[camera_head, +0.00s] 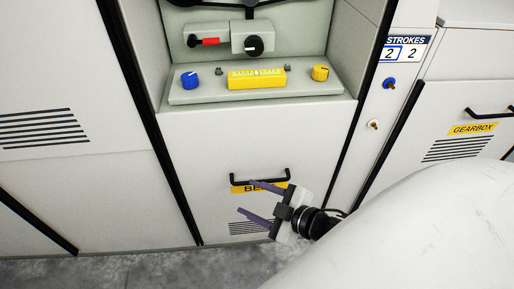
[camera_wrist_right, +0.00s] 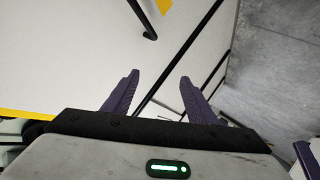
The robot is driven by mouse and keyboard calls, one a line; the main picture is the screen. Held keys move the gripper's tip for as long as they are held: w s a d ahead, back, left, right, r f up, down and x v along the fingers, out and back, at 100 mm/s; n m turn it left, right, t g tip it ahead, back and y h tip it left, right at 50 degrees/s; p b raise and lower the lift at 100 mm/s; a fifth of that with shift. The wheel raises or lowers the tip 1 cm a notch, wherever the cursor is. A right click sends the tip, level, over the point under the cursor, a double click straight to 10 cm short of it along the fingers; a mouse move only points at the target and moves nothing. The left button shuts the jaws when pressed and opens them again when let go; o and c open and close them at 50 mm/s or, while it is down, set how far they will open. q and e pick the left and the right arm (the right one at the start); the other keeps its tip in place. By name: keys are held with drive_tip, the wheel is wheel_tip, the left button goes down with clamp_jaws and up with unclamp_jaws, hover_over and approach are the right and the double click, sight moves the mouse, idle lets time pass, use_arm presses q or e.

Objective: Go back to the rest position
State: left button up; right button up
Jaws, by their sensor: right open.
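My right gripper (camera_head: 254,201) is open and empty in the head view. Its two purple fingers point left, in front of the lower white cabinet door with the black handle (camera_head: 260,179) and a yellow label partly hidden behind a finger. I cannot tell whether a finger touches the door. In the right wrist view the same gripper (camera_wrist_right: 156,92) shows its two fingers spread with nothing between them. My right arm fills the lower right of the head view. My left gripper is not in the head view.
Above the door a recessed shelf holds a yellow level-like block (camera_head: 257,78), a blue knob (camera_head: 189,80), a yellow knob (camera_head: 320,73) and a red-handled switch (camera_head: 206,41). A gearbox door (camera_head: 480,115) stands at right. Grey floor (camera_head: 120,270) lies clear below.

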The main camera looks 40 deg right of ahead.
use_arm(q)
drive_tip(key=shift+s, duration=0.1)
use_arm(e)
drive_tip(key=shift+s+a+f, duration=0.15)
drive_tip(key=shift+s+f, duration=0.15)
drive_tip(key=shift+s, duration=0.05)
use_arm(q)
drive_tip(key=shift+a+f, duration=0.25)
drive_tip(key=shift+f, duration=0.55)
use_arm(e)
drive_tip(key=s+a+f+m+g, duration=0.4)
drive_tip(key=s+a+f+m, duration=0.2)
drive_tip(key=s+a+f, duration=0.3)
drive_tip(key=shift+s+a+f+m, duration=0.3)
drive_tip(key=shift+s+a+f, duration=0.1)
drive_tip(key=shift+s, duration=0.4)
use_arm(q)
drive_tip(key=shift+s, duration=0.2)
use_arm(e)
drive_tip(key=shift+r, duration=0.1)
